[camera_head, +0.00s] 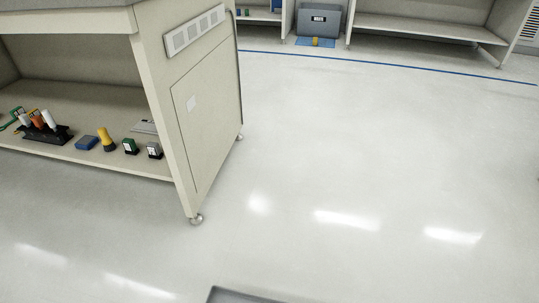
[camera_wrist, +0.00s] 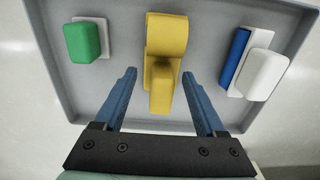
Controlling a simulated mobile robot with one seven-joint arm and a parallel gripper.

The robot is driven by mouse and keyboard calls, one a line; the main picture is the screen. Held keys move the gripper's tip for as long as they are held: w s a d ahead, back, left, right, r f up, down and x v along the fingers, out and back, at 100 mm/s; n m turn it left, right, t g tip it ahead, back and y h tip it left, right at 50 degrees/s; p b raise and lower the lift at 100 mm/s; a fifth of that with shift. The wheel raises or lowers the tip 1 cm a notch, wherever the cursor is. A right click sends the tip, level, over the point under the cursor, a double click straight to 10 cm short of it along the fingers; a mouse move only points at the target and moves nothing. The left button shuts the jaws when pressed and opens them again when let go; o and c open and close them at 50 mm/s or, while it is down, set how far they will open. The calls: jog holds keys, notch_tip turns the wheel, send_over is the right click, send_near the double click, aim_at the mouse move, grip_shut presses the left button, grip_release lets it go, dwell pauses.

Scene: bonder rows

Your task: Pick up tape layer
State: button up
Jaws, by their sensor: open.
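A yellow piece with a broad curved band and a narrower rounded block at its near end, which looks like the tape layer (camera_wrist: 167,38), lies in a grey tray (camera_wrist: 215,14) in the wrist view. My gripper (camera_wrist: 159,74) is open. Its two blue fingers stand either side of the yellow piece's near end, with a visible gap on each side. I cannot tell how far the fingertips are above the tray floor. In the head view only a corner of a grey tray (camera_head: 238,295) shows at the bottom edge, and my gripper does not show.
The tray also holds a green block (camera_wrist: 82,42) at left and a white block (camera_wrist: 262,75) beside a blue bar (camera_wrist: 235,56) at right. A beige bench (camera_head: 205,105) with small items on its lower shelf stands left. Open floor (camera_head: 360,140) lies right.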

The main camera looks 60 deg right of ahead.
notch_tip(320, 180, down, 4)
jog(key=b, duration=0.3)
jog(key=shift+w, duration=0.15)
jog(key=shift+r, duration=0.1)
grip_shut()
